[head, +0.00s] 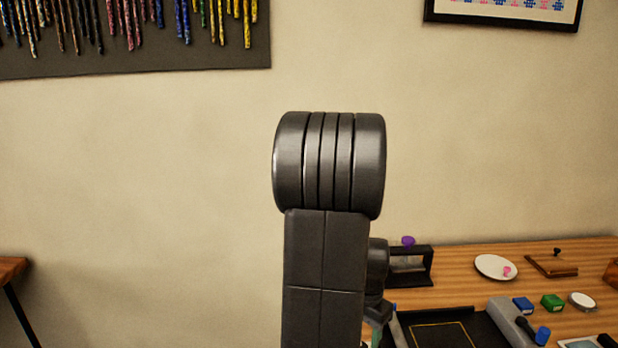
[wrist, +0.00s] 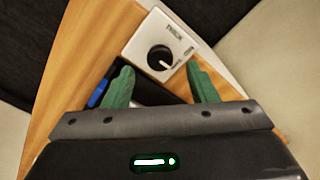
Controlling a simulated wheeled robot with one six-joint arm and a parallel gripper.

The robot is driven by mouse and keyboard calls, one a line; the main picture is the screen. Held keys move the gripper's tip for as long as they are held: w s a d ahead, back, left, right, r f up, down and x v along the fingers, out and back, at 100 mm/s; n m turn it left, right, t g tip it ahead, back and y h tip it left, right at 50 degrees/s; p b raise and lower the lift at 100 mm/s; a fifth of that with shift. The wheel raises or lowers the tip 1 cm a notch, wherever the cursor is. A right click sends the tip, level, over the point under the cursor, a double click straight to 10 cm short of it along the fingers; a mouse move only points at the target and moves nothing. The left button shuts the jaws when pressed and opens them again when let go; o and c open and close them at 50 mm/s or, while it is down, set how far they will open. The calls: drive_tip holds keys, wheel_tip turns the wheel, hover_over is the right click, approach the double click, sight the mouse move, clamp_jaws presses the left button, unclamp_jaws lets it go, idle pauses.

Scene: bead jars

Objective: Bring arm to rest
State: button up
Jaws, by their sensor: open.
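My gripper (wrist: 159,80) shows in the wrist view with its two green fingers spread apart and nothing between them. Beyond the fingertips is a white box with a black dial knob (wrist: 159,57), on or beside a wooden surface (wrist: 85,45). In the head view my dark arm rises upright in the middle and hides part of the table; the gripper's fingers cannot be made out there.
A dark rack (head: 412,279) stands behind.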

drive_tip(key=shift+f, duration=1.9)
